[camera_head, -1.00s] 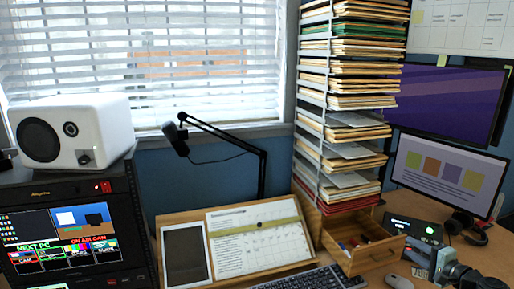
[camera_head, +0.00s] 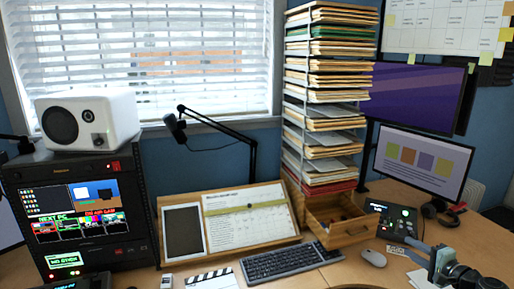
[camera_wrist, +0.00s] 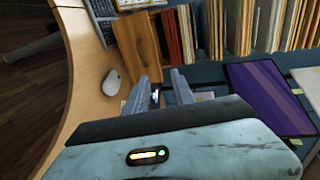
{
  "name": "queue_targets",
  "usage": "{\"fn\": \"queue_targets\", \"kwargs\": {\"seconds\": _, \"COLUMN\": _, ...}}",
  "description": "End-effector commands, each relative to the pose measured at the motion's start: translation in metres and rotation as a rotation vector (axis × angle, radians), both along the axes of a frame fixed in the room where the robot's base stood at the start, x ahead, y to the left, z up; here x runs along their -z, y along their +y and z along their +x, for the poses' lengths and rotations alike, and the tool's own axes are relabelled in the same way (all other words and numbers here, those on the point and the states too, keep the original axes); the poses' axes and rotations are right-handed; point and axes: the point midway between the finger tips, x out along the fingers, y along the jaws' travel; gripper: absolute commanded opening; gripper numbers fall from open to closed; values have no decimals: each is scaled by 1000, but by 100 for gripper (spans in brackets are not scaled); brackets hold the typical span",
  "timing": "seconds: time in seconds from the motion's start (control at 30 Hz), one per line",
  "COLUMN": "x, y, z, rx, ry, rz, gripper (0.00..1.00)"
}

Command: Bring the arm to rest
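My gripper (camera_head: 418,254) shows at the lower right of the head view, above the right part of the desk, with its fingers toward the left. In the wrist view my gripper (camera_wrist: 160,92) has its two grey fingers apart. The wooden drawer (camera_wrist: 138,45) lies beyond the fingertips, and I see no contact with it. A small pale item shows between the fingers, and it appears to lie on the desk behind them. I see nothing held. Most of my arm is out of the head view.
The open drawer (camera_head: 343,232) sits below a tall rack of folders (camera_head: 325,90). A mouse (camera_head: 373,258) and a keyboard (camera_head: 290,262) lie in front. Two monitors (camera_head: 425,162) stand behind at right. A microphone arm (camera_head: 253,165) rises beside the rack.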

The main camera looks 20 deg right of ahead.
Motion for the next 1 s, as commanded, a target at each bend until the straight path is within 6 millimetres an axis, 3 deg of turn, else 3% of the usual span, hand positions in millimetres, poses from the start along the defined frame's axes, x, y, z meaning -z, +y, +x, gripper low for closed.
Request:
{"fn": "queue_targets", "kwargs": {"seconds": 0.37, "x": 31, "y": 66, "z": 53, "rx": -171, "ry": 130, "rz": -54, "gripper": 30}}
{"fn": "queue_targets", "kwargs": {"seconds": 0.57, "x": 59, "y": 129, "z": 90, "rx": -327, "ry": 251, "rz": -118, "gripper": 30}}
{"fn": "queue_targets", "kwargs": {"seconds": 0.67, "x": 79, "y": 174, "z": 110, "rx": -439, "ry": 336, "rz": -171, "gripper": 30}}
{"fn": "queue_targets", "kwargs": {"seconds": 0.77, "x": 105, "y": 237, "z": 129, "rx": -595, "ry": 452, "rz": -257, "gripper": 30}}
{"fn": "queue_targets", "kwargs": {"seconds": 0.8, "x": 117, "y": 266, "z": 134, "rx": -669, "ry": 508, "rz": -304, "gripper": 30}}
{"fn": "queue_targets", "kwargs": {"seconds": 0.9, "x": 145, "y": 338, "z": 139, "rx": -853, "ry": 650, "rz": -442, "gripper": 30}}
{"fn": "queue_targets", "kwargs": {"seconds": 1.0, "x": 165, "y": 392, "z": 135, "rx": -1002, "ry": 770, "rz": -584, "gripper": 30}}
